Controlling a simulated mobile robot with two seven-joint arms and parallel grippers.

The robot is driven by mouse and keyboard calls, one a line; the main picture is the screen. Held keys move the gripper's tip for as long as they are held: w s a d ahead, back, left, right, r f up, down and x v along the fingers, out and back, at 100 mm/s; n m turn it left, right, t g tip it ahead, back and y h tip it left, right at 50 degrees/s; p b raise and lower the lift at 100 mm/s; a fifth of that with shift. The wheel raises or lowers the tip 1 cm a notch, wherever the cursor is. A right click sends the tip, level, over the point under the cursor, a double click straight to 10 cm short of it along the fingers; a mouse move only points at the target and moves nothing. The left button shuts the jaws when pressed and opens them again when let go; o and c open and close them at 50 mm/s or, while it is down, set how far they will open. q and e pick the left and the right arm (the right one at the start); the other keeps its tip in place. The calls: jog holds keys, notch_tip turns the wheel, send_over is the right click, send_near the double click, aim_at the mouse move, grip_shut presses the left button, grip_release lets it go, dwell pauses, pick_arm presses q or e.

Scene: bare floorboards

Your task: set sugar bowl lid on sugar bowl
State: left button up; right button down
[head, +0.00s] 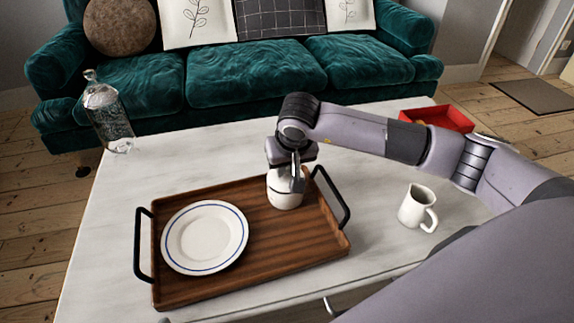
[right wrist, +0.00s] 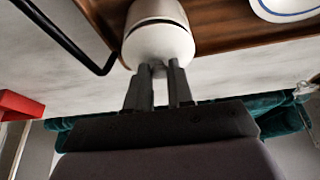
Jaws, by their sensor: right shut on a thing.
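The white sugar bowl (head: 286,201) stands upright on the right part of the wooden tray (head: 265,262). My right gripper (head: 296,174) is above it, pointing down. In the right wrist view its fingers (right wrist: 158,82) are shut on the knob of the white domed sugar bowl lid (right wrist: 160,46). The lid is over the sugar bowl (right wrist: 155,10), with a thin dark line between them. I cannot tell whether the lid rests fully on the rim. In the head view, my gripper hides much of the lid. My left gripper is not in view.
A white plate with a blue ring (head: 206,237) lies on the tray's left part. A cream jug (head: 417,207) stands right of the tray, a red box (head: 437,119) behind it. A glass bottle (head: 108,117) is at the back left. A green sofa (head: 255,75) stands behind the table.

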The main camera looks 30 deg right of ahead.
jog(key=shift+f+b, duration=0.4)
jog(key=shift+f, duration=0.15)
jog(key=c, duration=1.3)
grip_release()
